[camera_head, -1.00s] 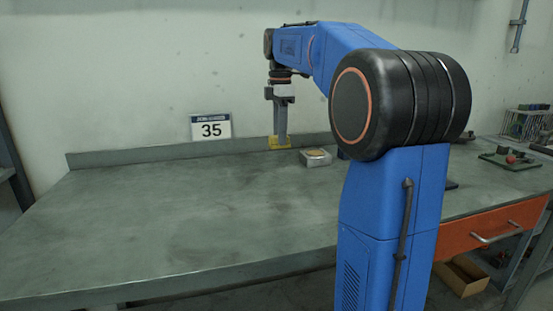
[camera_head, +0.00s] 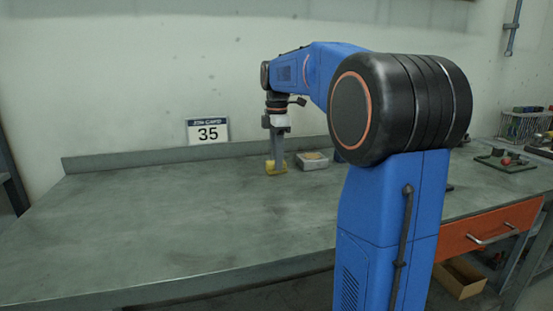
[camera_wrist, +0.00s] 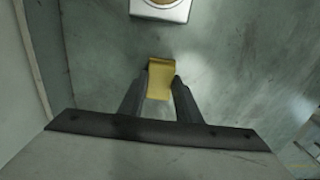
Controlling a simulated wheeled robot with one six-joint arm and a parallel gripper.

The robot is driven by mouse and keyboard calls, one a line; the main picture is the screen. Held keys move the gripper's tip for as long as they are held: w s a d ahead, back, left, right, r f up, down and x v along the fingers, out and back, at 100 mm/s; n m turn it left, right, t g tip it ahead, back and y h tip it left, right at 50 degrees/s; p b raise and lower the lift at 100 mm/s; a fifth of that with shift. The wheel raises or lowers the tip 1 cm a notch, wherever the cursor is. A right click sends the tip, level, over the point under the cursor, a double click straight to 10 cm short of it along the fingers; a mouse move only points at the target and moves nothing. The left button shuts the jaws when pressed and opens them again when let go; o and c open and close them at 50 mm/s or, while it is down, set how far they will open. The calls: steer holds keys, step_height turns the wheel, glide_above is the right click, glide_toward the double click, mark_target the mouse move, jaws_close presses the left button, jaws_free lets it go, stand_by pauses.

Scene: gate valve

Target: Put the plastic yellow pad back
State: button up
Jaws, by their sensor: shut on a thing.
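The yellow pad (camera_head: 276,168) is at the lower end of my gripper (camera_head: 276,160) in the head view, close to the bench top near the back. In the wrist view the yellow pad (camera_wrist: 160,78) sits between the two fingertips of my gripper (camera_wrist: 158,92), which is shut on it. I cannot tell whether the pad touches the bench. A light grey box (camera_head: 312,161) with a yellowish top stands just right of the pad. Part of this box (camera_wrist: 160,12) shows at the top of the wrist view.
The grey bench (camera_head: 170,220) is clear to the left and in front. A raised back edge (camera_head: 150,157) runs along the wall below a "35" sign (camera_head: 208,131). At the far right are a wire basket (camera_head: 522,125) and a green tray with small parts (camera_head: 510,164).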

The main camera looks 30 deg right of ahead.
steer(key=o, duration=1)
steer(key=shift+f, duration=0.1)
step_height(320, 180, up, 12)
stand_by(0.4)
